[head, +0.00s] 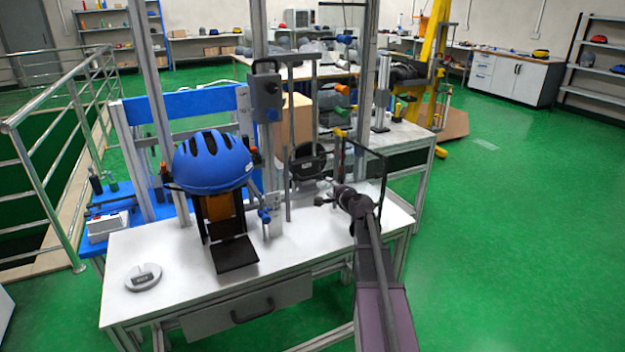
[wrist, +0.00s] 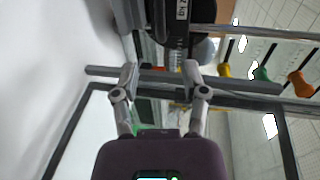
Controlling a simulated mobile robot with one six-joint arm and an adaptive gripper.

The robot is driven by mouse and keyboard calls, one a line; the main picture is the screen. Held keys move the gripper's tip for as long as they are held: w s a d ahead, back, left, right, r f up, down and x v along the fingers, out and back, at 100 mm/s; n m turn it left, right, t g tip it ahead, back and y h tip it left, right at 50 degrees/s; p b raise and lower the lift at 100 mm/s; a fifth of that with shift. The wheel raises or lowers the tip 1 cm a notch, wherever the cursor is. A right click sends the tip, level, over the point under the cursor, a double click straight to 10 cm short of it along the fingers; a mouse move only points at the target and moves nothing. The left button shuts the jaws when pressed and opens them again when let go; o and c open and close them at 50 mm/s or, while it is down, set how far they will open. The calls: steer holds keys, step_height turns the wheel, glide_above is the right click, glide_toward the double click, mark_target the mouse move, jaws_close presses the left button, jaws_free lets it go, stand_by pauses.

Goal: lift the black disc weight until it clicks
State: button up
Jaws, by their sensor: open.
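The black disc weight (head: 308,162) stands upright behind the white table's right part, beside a grey vertical post in the head view. In the wrist view the black disc (wrist: 168,22) with a white label is at the top, partly cut off by the frame. My gripper (head: 322,192) is in front of the disc and slightly to its right and below. In the wrist view my gripper (wrist: 160,72) is open and its fingers are apart, with nothing held between them. The disc lies beyond the fingertips, and I see no contact.
A blue helmet (head: 212,160) sits on a black and orange stand left of the disc. A grey control box (head: 266,97) hangs on the tower post. A dark-framed clear panel (head: 365,165) stands right of the disc, close to my gripper.

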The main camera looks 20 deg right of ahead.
mark_target(313, 177)
steer(key=shift+w, duration=0.15)
steer(key=b+x, duration=0.2)
steer(key=x, duration=1.1)
steer(key=shift+w+b, duration=0.25)
steer(key=shift+b, duration=0.15)
jaws_close()
